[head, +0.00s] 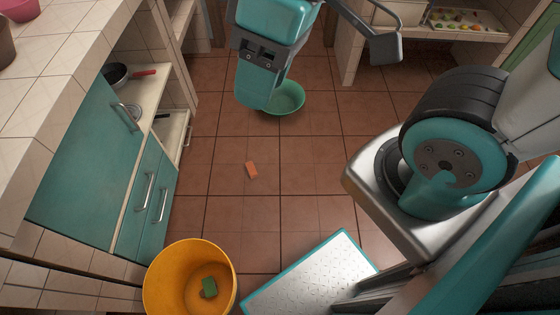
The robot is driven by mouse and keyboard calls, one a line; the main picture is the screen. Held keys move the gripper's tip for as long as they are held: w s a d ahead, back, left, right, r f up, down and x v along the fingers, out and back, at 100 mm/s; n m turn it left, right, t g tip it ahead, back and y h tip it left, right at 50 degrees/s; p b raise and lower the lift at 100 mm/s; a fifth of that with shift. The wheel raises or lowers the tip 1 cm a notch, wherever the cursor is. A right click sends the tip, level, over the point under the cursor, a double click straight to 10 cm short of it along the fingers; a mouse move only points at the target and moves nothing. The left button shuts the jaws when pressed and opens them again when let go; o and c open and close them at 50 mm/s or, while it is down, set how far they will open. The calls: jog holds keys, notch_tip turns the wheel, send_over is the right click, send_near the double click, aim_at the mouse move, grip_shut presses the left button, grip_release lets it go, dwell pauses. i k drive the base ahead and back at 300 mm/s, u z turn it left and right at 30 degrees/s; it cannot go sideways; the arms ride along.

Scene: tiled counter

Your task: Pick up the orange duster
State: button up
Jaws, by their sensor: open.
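The orange duster (251,170) is a small orange block lying on the brown tiled floor, near the middle of the head view. My gripper (325,72) is at the top of the view, with a grey finger to the right and a teal part to the left. It is open, and no object shows between its fingers. It is beyond the duster in the picture and apart from it. My teal part hides some of the floor and a bit of the green bowl.
A green bowl (288,97) stands on the floor beyond the duster. A yellow bucket (163,285) holding a green block (209,288) stands at the lower left. Teal cabinets (90,170) and a tiled counter (45,60) line the left. Floor around the duster is clear.

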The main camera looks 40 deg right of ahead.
aim_at(253, 173)
jog(key=z, duration=1.7)
jog(key=i, duration=1.45)
jog(key=u, duration=2.9)
